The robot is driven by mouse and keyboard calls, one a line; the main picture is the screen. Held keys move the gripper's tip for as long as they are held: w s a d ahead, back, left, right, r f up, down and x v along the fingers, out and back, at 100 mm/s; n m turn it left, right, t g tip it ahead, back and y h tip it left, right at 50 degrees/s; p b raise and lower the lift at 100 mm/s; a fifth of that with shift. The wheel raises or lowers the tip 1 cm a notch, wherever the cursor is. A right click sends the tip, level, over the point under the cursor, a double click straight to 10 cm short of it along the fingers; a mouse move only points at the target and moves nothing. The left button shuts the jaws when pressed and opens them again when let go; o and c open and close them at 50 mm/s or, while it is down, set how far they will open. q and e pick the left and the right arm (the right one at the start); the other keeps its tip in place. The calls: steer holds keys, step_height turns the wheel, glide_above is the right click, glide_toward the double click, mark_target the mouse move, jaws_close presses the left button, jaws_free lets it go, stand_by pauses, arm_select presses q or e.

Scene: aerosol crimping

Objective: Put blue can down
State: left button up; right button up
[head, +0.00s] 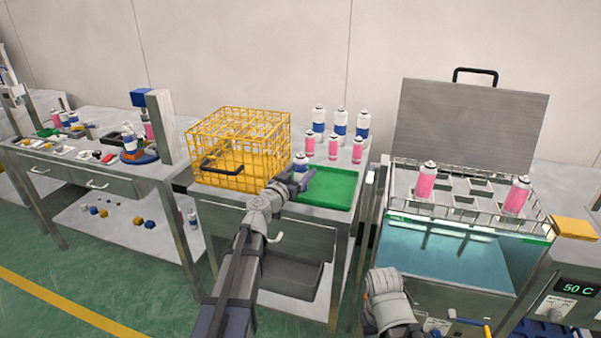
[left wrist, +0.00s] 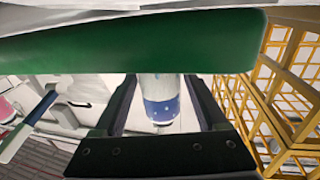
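My left gripper (head: 294,183) reaches in over the front of the middle table. The blue can (head: 300,161), white with a blue band, is upright right at its fingertips, between the yellow cage and the green tray (head: 327,188). In the left wrist view the blue can (left wrist: 162,102) is between the two dark fingers of my left gripper (left wrist: 161,88). Gaps show beside its blue band; the green tray edge (left wrist: 150,42) hides the fingertips, so contact is unclear. Whether the can's base touches the table is unclear. My right arm shows at the bottom of the head view, without visible fingers.
The yellow wire cage (head: 238,135) stands close on the left. Several blue-and-white cans (head: 340,122) and pink cans (head: 333,146) stand behind the tray. To the right is a water bath with a wire rack (head: 466,213) holding pink cans. The green tray looks empty.

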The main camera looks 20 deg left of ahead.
arm_select(q)
steer(key=shift+o, duration=0.6)
steer(key=shift+r, duration=0.1)
steer(key=shift+s+r, duration=0.1)
steer(key=shift+s, duration=0.05)
steer(key=v, duration=1.1)
steer(key=shift+s+a, duration=0.2)
steer(key=shift+s, duration=0.15)
stand_by(0.9)
